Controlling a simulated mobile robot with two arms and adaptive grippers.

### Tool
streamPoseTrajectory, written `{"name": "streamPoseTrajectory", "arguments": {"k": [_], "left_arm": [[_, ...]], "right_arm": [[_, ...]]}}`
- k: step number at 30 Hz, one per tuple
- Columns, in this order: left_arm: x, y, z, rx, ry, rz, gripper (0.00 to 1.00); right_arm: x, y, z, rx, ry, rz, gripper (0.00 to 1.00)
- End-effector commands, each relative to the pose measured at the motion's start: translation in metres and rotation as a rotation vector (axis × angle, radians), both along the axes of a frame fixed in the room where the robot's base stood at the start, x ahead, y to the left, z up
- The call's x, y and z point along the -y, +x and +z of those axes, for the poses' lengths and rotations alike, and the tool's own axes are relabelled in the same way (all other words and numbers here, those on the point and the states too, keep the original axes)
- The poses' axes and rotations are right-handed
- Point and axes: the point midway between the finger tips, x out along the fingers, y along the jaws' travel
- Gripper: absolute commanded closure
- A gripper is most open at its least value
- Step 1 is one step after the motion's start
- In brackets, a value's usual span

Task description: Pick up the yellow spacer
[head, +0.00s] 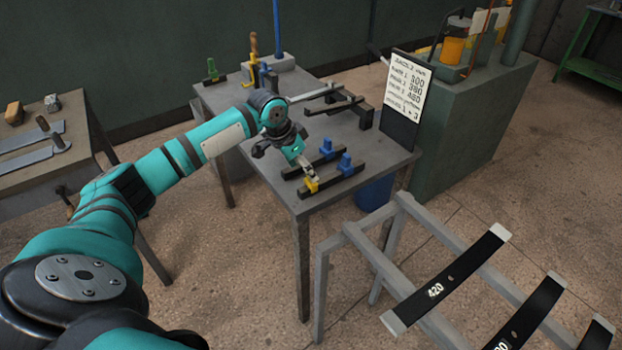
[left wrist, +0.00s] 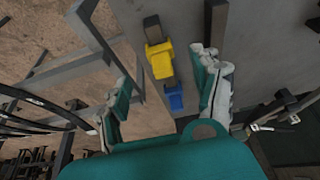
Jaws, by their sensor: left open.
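The yellow spacer (head: 311,185) sits near the left end of the nearer dark bar on the grey table. In the left wrist view it (left wrist: 160,61) is a yellow block around the bar, with a blue spacer (left wrist: 174,98) close by. My left gripper (head: 303,166) is open just above and behind the yellow spacer in the head view. In the left wrist view its fingers (left wrist: 162,68) stand apart on either side of the spacer, and I see no contact. My right gripper is not in view.
Blue spacers sit on the nearer bar (head: 345,163) and the farther bar (head: 326,148). A black-framed sign (head: 405,97) stands at the table's right edge. A rack with dark leaf springs (head: 453,276) stands front right. A side table (head: 30,190) is at left.

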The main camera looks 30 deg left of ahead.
Motion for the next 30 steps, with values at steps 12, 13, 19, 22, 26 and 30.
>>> {"name": "streamPoseTrajectory", "arguments": {"k": [12,13,19,22,26,30], "left_arm": [[0.006,0.018,-0.038,-0.001,0.0,0.002,0.35],[0.006,0.019,-0.043,-0.001,0.0,0.001,0.35],[0.008,0.025,-0.057,0.002,0.001,0.001,0.35],[0.008,0.025,-0.058,0.002,0.002,0.0,0.35],[0.008,0.025,-0.058,0.002,0.002,0.0,0.4],[0.008,0.025,-0.058,0.002,0.002,0.0,0.58]], "right_arm": [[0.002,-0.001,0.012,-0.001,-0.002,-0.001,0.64],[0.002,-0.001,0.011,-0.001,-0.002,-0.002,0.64],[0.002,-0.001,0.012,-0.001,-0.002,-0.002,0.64],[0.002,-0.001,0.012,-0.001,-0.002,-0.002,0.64],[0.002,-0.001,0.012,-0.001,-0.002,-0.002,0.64],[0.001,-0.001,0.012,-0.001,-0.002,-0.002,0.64]]}}
